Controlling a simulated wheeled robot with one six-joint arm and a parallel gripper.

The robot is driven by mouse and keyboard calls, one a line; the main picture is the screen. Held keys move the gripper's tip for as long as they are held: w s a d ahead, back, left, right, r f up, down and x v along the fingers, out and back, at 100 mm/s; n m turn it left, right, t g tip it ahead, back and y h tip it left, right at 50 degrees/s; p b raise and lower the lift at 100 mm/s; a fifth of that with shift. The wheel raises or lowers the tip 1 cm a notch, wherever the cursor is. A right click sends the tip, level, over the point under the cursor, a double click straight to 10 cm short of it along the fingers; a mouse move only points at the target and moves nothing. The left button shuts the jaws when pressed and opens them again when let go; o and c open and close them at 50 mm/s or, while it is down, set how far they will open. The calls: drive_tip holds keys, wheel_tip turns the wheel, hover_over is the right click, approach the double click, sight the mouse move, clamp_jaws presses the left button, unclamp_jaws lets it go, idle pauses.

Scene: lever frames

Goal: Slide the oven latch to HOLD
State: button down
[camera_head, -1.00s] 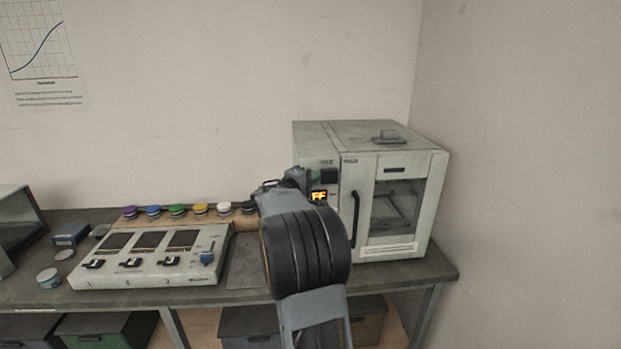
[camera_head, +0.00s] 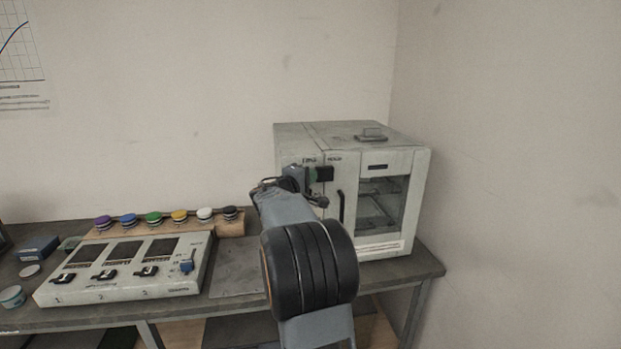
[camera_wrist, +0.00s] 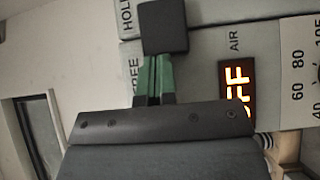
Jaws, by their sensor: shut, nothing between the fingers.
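The oven (camera_head: 408,215) stands at the right end of the bench, its glazed door closed. Its latch is a dark square block (camera_head: 325,174) high on the front, below the printed words FREE and HOLD. In the wrist view the latch block (camera_wrist: 163,27) is beside the HOLD label (camera_wrist: 126,15). My gripper (camera_head: 311,175) is shut and empty, on the FREE side of the block. In the wrist view its green fingertips (camera_wrist: 153,80) meet the block's lower edge and seem to touch it. The FREE label (camera_wrist: 134,75) is beside the fingers.
A lit display (camera_wrist: 237,88) and a dial scale (camera_wrist: 300,70) are below the latch. A black door handle (camera_head: 341,206) is close to its right. A wall is right of the oven.

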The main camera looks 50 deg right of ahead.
drive_tip(key=a+b, duration=0.3)
drive_tip(key=a, duration=1)
drive_tip(key=shift+w+b, duration=0.3)
drive_tip(key=shift+b, duration=0.1)
drive_tip(key=s+a+f+g+y, duration=0.1)
drive_tip(key=s+a+f+y, duration=0.25)
drive_tip(key=f, duration=0.35)
drive_tip(key=s+a+f+y, duration=0.2)
drive_tip(key=f+y, duration=0.2)
drive_tip(key=f, duration=0.3)
drive_tip(key=s+a+f+t+y+p, duration=0.1)
drive_tip(key=s+a+y, duration=0.4)
drive_tip(key=a, duration=0.5)
drive_tip(key=s+a+f+m+y+p, duration=0.1)
drive_tip(key=s+a+y, duration=0.4)
drive_tip(key=a, duration=0.5)
wheel_tip(320, 180, down, 2)
drive_tip(key=shift+s+a+f+m+t+p, duration=0.15)
drive_tip(key=shift+s+a+m+t+p, duration=0.2)
drive_tip(key=shift+s+p, duration=0.4)
